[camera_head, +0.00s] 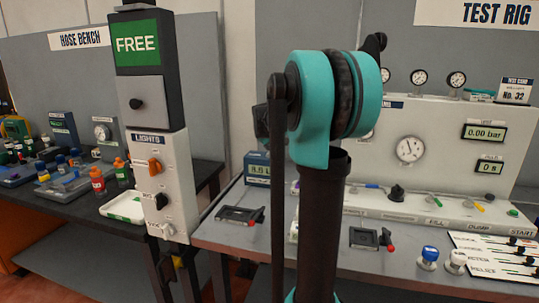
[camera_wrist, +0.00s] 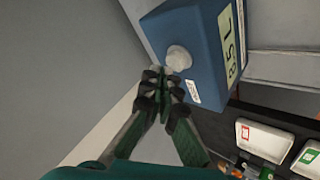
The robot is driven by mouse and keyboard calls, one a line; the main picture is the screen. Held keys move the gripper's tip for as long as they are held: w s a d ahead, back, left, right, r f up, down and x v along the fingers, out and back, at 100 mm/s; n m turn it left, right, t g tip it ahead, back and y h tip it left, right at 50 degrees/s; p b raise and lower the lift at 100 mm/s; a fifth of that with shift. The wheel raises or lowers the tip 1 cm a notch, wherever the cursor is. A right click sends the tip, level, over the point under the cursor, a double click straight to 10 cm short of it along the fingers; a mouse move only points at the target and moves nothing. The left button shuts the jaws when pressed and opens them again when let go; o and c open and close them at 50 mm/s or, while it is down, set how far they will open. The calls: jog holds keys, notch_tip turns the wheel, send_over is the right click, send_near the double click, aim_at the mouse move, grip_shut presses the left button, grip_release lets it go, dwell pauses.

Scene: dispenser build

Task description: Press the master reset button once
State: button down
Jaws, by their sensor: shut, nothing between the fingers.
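A blue box (camera_wrist: 190,45) with a lit display and a round white button (camera_wrist: 178,58) fills the upper middle of the wrist view. A small white label below the button is too blurred to read. My gripper (camera_wrist: 160,78) is shut and empty, its fingertips just beside and below the button. I cannot tell whether they touch it. In the head view a blue box with a display (camera_head: 257,168) stands at the back of the bench, partly hidden by my arm. My gripper is hidden there. I see no readable master reset label.
A post with a FREE sign (camera_head: 136,44) and a LIGHTS panel (camera_head: 160,180) stands left. The hose bench (camera_head: 190,178) holds bottles and trays. The test rig (camera_head: 425,160) has gauges and knobs. Clamps, blue and white buttons, and START cards (camera_head: 500,255) lie on the right bench.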

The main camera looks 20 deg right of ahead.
aim_at(269, 154)
jog(key=shift+f, duration=0.6)
dwell(0.7)
jog(key=shift+r, duration=0.15)
dwell(0.3)
jog(key=shift+r, duration=0.7)
jog(key=shift+r, duration=0.1)
jog(key=shift+r, duration=2.4)
